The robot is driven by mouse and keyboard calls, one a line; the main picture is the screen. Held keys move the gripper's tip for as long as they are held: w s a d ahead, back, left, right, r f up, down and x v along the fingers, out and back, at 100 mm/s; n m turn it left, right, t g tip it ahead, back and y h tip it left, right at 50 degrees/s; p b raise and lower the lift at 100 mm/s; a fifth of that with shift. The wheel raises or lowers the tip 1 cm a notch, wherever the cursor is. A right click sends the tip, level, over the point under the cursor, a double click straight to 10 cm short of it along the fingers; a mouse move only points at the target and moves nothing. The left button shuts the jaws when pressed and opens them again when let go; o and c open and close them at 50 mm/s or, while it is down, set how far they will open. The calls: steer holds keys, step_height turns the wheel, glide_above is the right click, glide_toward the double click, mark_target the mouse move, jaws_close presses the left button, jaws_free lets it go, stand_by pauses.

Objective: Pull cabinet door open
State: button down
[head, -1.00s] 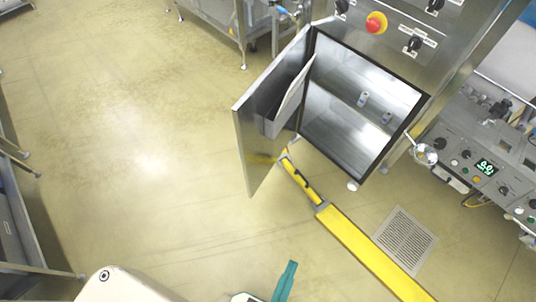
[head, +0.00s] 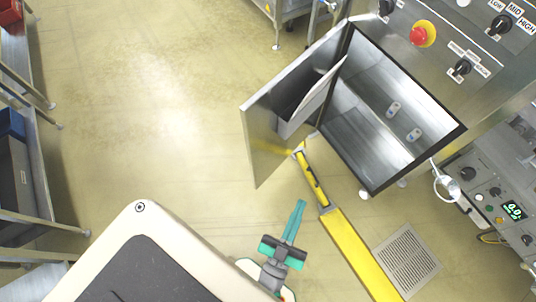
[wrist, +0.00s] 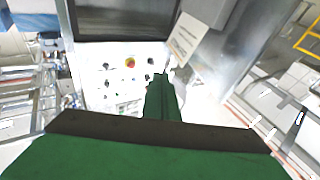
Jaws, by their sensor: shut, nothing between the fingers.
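The cabinet door (head: 262,142) is a steel panel hinged at the left side of the cabinet (head: 374,158). It stands wide open, swung out to the left, and the steel interior is visible. My gripper (head: 295,222), with teal fingers, is below the door in the head view, apart from it, shut and empty. In the wrist view the gripper (wrist: 161,95) shows as closed green fingers; a steel panel with a pale sheet lies beyond them to the right.
A control box (head: 495,200) is at right, and an emergency button (head: 422,34) is above. Metal racks (head: 28,150) stand at left. The floor between is clear.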

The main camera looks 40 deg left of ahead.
steer(key=w+a+f+n+g+y, duration=0.5)
steer(key=w+a+f+n+y, duration=0.25)
steer(key=y, duration=0.35)
steer(key=n+g+y, duration=0.2)
steer(key=n+g, duration=0.4)
steer(key=g, duration=0.7)
glide_toward(261, 150)
steer(key=a, duration=0.6)
steer(key=shift+w+a+r, duration=0.2)
steer(key=shift+w+a+m, duration=0.1)
steer(key=shift+m, duration=0.15)
